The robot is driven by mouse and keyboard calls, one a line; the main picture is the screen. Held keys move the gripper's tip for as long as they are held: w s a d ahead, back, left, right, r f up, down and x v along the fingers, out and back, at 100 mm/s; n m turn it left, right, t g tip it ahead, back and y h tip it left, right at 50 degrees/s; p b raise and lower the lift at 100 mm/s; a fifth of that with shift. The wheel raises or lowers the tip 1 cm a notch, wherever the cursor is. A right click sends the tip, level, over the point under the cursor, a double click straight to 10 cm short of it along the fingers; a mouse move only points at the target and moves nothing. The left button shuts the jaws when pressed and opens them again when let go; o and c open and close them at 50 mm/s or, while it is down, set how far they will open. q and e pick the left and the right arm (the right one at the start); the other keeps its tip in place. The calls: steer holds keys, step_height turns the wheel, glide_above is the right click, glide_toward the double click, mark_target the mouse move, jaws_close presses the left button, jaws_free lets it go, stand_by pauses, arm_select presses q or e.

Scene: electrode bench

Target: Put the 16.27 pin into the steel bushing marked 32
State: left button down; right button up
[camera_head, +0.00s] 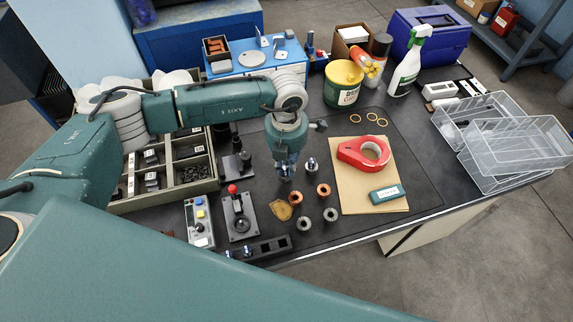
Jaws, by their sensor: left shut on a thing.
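My left gripper (286,170) points down over the dark mat. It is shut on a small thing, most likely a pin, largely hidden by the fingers. Two steel bushings, a right one (330,214) and a left one (304,223), stand on the mat below and right of the gripper. Two copper-coloured rings, a right one (323,190) and a left one (295,198), stand nearer to it. Their markings are too small to read. A small metal piece (311,164) stands just right of the gripper. My right gripper is not in view.
A black holder (262,249) with small metal pieces lies at the front edge. A joystick box (238,213) and a button box (199,222) stand left of it. A red tape dispenser (363,153) lies on brown paper (358,200). Clear trays (515,145) are at right.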

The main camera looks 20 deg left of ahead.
arm_select(q)
steer(key=c, duration=1.6)
jaws_free()
step_height(320, 180, up, 12)
steer(key=shift+r, duration=0.1)
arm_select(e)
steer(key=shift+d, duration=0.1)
